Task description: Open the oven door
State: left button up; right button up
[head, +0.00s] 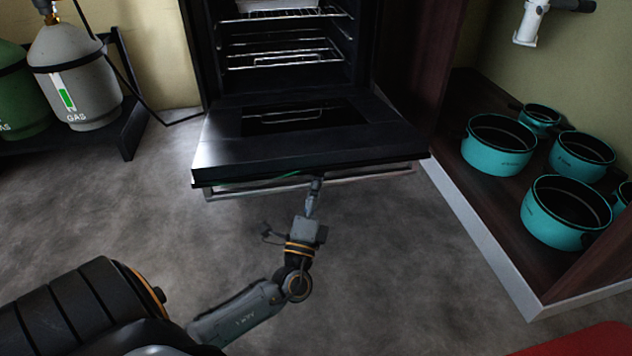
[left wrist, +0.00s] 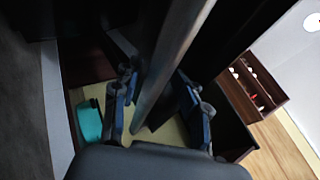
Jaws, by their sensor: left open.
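The oven door (head: 290,140) is swung down and lies nearly flat, with the dark oven cavity (head: 280,55) and its wire racks open to view. The door's metal handle bar (head: 370,177) runs along its front edge. My left gripper (head: 315,186) is at the middle of this bar, reaching up from below in the head view. In the left wrist view, the bar (left wrist: 172,65) passes between the spread fingers of my left gripper (left wrist: 160,105). Whether a finger touches the bar cannot be told. My right gripper is not seen.
Gas cylinders (head: 75,75) stand on a dark rack at the left. Several teal pots (head: 497,145) sit on a low dark shelf (head: 468,95) at the right, whose pale edge borders the floor. The grey floor (head: 400,270) before the oven is clear.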

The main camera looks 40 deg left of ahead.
pick_arm(q)
jog(key=v, duration=1.2)
jog(key=shift+d, duration=0.1)
